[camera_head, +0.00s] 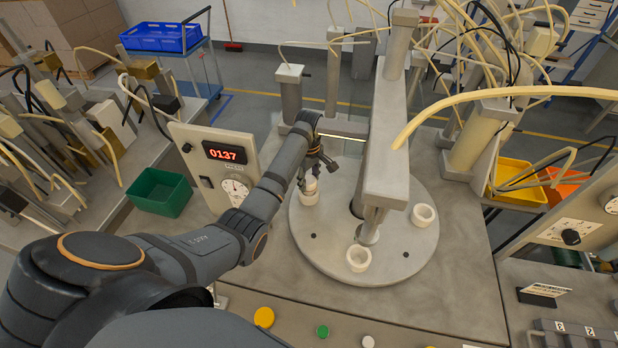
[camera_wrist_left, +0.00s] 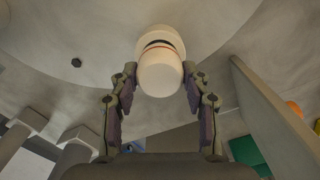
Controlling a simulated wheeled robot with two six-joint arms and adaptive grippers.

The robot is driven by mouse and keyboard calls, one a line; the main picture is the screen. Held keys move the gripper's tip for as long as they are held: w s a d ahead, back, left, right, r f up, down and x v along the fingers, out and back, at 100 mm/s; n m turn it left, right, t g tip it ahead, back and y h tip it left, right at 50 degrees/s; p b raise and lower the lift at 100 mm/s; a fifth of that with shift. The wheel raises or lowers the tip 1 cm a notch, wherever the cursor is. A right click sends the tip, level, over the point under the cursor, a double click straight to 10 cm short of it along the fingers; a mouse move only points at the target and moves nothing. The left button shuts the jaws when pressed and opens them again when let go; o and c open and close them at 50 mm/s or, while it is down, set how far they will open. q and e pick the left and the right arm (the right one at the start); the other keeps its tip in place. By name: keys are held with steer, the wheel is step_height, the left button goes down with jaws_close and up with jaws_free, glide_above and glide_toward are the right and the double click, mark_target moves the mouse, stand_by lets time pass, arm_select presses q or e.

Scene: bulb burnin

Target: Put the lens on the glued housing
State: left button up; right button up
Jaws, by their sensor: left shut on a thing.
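My left gripper (camera_head: 318,168) is over the left side of the round grey turntable (camera_head: 320,255). In the left wrist view its fingers (camera_wrist_left: 160,88) are shut on a smooth white rounded piece, apparently the lens (camera_wrist_left: 160,80). Just beyond the lens are a dark band, a thin orange-red line and a white ring-shaped holder (camera_wrist_left: 159,35). The orange-red line may belong to the glued housing, which is mostly hidden. The same holder (camera_head: 308,198) shows in the head view under the gripper. I cannot tell whether lens and housing touch. My right gripper is not in view.
Two more white holders, right (camera_head: 423,215) and front (camera_head: 358,259), sit on the turntable. A grey beam (camera_head: 388,140) on a post stands right of my gripper. A panel reading 0137 (camera_head: 225,153) stands left, beside a green bin (camera_head: 160,192). Coloured buttons line the front edge.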

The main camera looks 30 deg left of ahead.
arm_select(q)
steer(key=o, duration=0.8)
steer(key=shift+o, duration=0.3)
steer(key=o, duration=0.4)
